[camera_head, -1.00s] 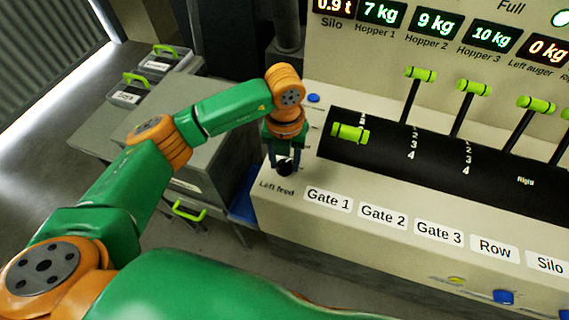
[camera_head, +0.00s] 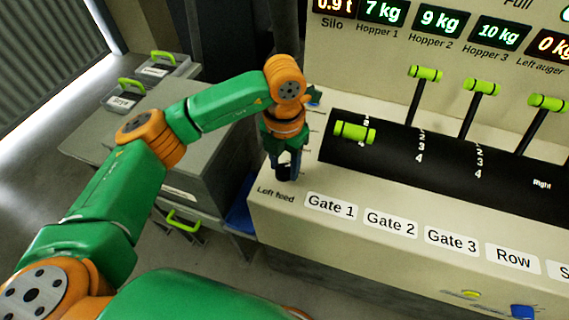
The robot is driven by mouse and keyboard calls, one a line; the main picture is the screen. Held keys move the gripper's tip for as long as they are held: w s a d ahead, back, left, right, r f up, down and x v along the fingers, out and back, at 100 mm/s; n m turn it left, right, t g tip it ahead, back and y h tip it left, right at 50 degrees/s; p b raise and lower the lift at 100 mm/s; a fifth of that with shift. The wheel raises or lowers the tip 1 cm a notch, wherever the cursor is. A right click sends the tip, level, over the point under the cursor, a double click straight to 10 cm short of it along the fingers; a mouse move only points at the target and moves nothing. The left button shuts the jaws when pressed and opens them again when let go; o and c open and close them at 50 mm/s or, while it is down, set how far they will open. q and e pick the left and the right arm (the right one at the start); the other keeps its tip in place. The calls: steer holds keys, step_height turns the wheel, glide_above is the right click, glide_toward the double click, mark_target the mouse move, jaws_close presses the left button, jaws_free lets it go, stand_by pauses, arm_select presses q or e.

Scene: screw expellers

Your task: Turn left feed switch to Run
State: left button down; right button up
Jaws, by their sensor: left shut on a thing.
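My left gripper (camera_head: 287,172) points down at the left end of the cream control console (camera_head: 285,222), just above the "Left feed" label (camera_head: 276,194). It is shut on the dark left feed switch (camera_head: 284,170), which is mostly hidden between the fingers. I cannot tell which position the switch points to. My right gripper is not in view.
Green-handled levers (camera_head: 425,73) stand in the black slotted panel (camera_head: 450,155), and the nearest handle (camera_head: 355,132) lies just right of my left gripper. Labels such as "Gate 1" (camera_head: 331,204) line the front. Grey cabinets with lidded boxes (camera_head: 125,97) stand at the left.

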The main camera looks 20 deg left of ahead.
mark_target(284, 167)
arm_select(q)
steer(key=shift+r, duration=0.1)
steer(key=shift+c, duration=1.7)
jaws_free()
steer(key=shift+r, duration=0.3)
step_height(284, 167, up, 6)
steer(key=shift+r+b, duration=0.25)
steer(key=shift+b, duration=0.5)
